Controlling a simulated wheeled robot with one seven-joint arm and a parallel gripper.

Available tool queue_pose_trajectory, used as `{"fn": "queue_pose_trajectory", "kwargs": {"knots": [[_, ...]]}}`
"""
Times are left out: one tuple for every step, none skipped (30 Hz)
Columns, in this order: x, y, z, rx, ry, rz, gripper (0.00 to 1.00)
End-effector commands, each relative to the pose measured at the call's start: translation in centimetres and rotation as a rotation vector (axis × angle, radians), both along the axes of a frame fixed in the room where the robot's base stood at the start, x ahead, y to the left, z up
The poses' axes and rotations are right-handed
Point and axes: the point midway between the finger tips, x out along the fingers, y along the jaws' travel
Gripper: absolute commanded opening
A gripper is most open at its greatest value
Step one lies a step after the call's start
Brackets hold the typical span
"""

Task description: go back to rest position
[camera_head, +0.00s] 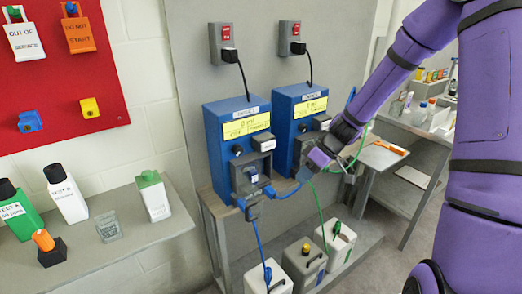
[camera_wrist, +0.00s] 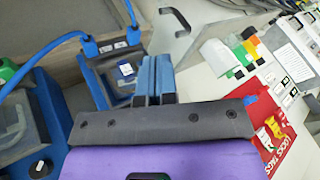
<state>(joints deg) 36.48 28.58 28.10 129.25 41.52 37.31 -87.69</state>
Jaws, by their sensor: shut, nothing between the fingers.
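My purple gripper (camera_head: 306,174) is in front of the right blue pump unit (camera_head: 287,105), at the height of its lower part. In the wrist view its two blue fingers (camera_wrist: 155,78) lie together, shut, with nothing held. The left blue pump unit (camera_head: 212,124) stands to the left of the gripper, with a blue tube running from its front. In the wrist view a blue unit with a clear front (camera_wrist: 122,75) is just left of the fingers. Whether the gripper touches a tube cannot be told.
A grey bench (camera_head: 130,240) with bottles is at the left. A side table (camera_head: 385,158) with an orange-handled tool is at the right, behind my arm. A red board (camera_head: 45,80) with tags hangs upper left.

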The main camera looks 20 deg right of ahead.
Motion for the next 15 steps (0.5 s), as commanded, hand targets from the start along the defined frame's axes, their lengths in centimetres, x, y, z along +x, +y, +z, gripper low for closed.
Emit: {"fn": "queue_pose_trajectory", "kwargs": {"knots": [[0.0,0.0,0.0,0.0,0.0,0.0,0.0],[0.0,0.0,0.1,-0.003,0.0,0.0,0.0],[-0.1,0.0,0.3,-0.007,0.001,0.0,0.0],[-0.2,0.1,0.5,-0.013,0.002,-0.001,0.0],[-0.3,0.1,0.8,-0.021,0.003,-0.002,0.0],[-0.5,0.2,1.3,-0.034,0.007,-0.004,0.0],[-0.7,0.3,1.7,-0.048,0.01,-0.008,0.0],[-0.9,0.3,2.2,-0.062,0.014,-0.011,0.0],[-1.3,0.4,3.0,-0.085,0.02,-0.018,0.0],[-1.6,0.5,3.7,-0.104,0.023,-0.024,0.0],[-1.9,0.6,4.4,-0.122,0.026,-0.031,0.0],[-2.4,0.6,5.3,-0.148,0.031,-0.043,0.0],[-2.8,0.7,5.9,-0.166,0.034,-0.053,0.0],[-3.1,0.8,6.6,-0.184,0.038,-0.061,0.0],[-3.7,0.8,7.5,-0.207,0.04,-0.077,0.0]]}}
